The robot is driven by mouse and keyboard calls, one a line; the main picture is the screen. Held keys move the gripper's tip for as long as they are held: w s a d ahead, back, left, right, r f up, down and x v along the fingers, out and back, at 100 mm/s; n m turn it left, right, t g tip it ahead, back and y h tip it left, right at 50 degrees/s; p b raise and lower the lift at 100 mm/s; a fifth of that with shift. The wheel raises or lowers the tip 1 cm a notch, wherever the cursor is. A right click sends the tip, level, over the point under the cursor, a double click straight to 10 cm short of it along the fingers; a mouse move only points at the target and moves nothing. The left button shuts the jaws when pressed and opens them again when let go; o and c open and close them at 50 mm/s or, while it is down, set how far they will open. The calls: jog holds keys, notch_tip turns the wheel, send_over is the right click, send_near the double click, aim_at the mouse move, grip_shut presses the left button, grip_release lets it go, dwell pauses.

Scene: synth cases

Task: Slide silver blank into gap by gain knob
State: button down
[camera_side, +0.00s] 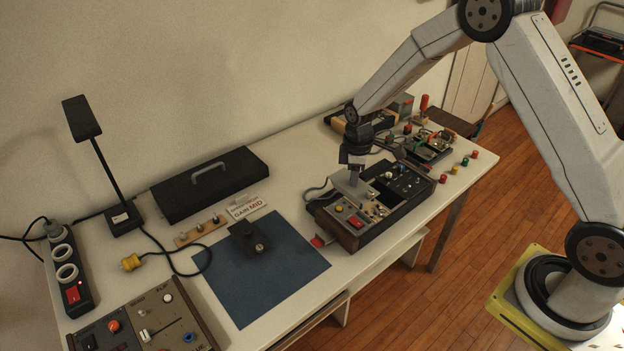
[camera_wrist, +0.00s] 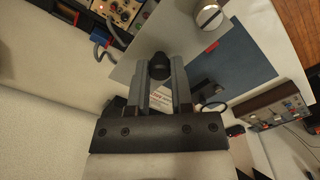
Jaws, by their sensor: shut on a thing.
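The silver blank (camera_side: 351,187) is a flat grey plate over the left-rear part of the dark modular console (camera_side: 358,240). It also shows in the wrist view (camera_wrist: 180,35), with a slotted silver screw near one end. My gripper (camera_side: 356,166) is shut on the blank's black knob; in the wrist view the fingers (camera_wrist: 158,82) close on either side of it. The console carries a module with a red switch (camera_side: 355,222) and a black module with knobs (camera_side: 403,178). Dark panel areas show between them. I cannot read which is the gain knob, and cannot tell whether the blank touches the console.
A card reading "GAIN MID" (camera_side: 247,207) lies behind the blue mat (camera_side: 270,285), which holds a small black knobbed unit (camera_side: 249,239). A black case (camera_side: 210,182), lamp (camera_side: 122,215) and power strip (camera_side: 70,270) stand left. Loose electronics (camera_side: 428,146) crowd the right.

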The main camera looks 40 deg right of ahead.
jog(key=d, duration=1.2)
jog(key=shift+s+d+f, duration=0.2)
jog(key=shift+s+d, duration=0.1)
jog(key=shift+f, duration=0.15)
jog(key=shift+f, duration=2.75)
jog(key=shift+f, duration=2.05)
jog(key=shift+c, duration=2.2)
grip_release()
jog(key=shift+r, duration=0.15)
notch_tip(320, 180, up, 8)
jog(key=shift+f, duration=0.2)
